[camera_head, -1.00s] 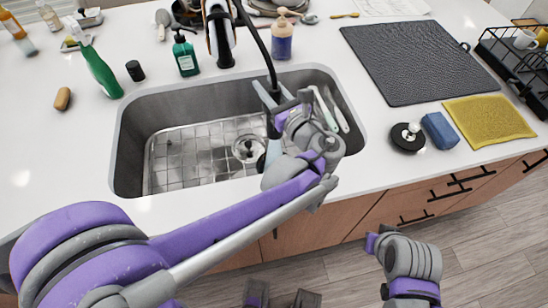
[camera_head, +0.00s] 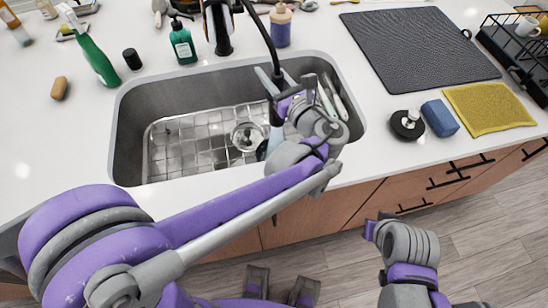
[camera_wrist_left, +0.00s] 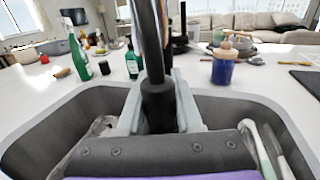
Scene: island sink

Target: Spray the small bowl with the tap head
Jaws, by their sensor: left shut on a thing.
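The black tap head (camera_wrist_left: 158,100) hangs on a dark hose (camera_head: 259,36). My left gripper (camera_head: 276,86) is over the sink, shut around the tap head, with a pale finger on each side of it in the left wrist view (camera_wrist_left: 157,97). The tap head is to the right of the bowl. Its lower end is mostly hidden by my wrist.
The sink (camera_head: 140,110) has utensils (camera_head: 338,96) at its right. A green spray bottle (camera_head: 90,50), teal soap bottle (camera_head: 182,43) and blue-purple pump bottle (camera_head: 281,26) stand behind it. A stopper (camera_head: 408,124), blue sponge (camera_head: 440,118) and yellow cloth (camera_head: 490,106) lie on the right.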

